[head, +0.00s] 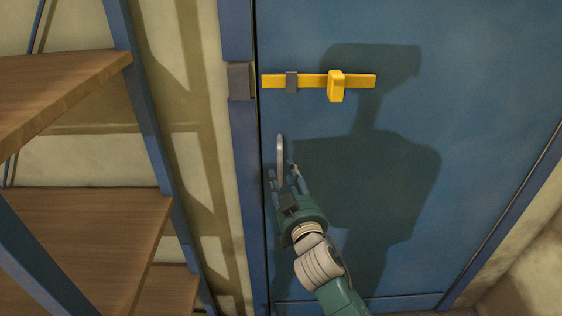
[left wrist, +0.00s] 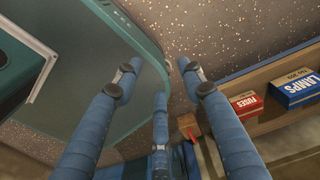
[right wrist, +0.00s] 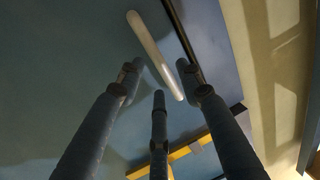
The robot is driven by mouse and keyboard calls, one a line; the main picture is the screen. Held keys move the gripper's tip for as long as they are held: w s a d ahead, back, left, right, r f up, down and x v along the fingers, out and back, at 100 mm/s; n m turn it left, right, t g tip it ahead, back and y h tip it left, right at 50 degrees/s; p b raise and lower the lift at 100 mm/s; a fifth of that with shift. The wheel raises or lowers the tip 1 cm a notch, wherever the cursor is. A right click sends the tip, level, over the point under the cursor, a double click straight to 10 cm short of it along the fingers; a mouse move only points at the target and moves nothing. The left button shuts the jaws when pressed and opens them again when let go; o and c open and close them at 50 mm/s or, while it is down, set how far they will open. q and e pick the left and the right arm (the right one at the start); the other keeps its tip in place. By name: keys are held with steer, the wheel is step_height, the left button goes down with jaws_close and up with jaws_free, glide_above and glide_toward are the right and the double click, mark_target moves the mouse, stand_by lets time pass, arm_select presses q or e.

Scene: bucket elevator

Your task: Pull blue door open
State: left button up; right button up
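The blue door (head: 470,130) is shut in its blue frame. Its upright pale metal handle (head: 280,150) is near the left edge and also shows in the right wrist view (right wrist: 150,48). My right gripper (head: 282,176) is at the handle's lower part, fingers apart. In the right wrist view the handle lies between and beyond the fingertips; contact cannot be told. A yellow bolt (head: 310,81) sits above the handle, its left end short of the dark keeper (head: 239,80) on the frame. My left gripper (left wrist: 160,72) is open and empty, outside the head view.
A shelf unit with wooden boards (head: 90,215) and blue posts stands close left of the door. In the left wrist view, a red fuses box (left wrist: 246,104) and a blue lamps box (left wrist: 294,90) sit on a wooden shelf. Wall lies right of the door.

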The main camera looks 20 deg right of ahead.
steer(key=shift+w+d+p, duration=0.15)
steer(key=shift+w+p, duration=0.05)
steer(key=shift+w, duration=1)
steer(key=shift+w+d+p, duration=0.1)
steer(key=shift+w+p, duration=0.05)
steer(key=shift+w, duration=1)
steer(key=shift+c, duration=0.2)
jaws_close()
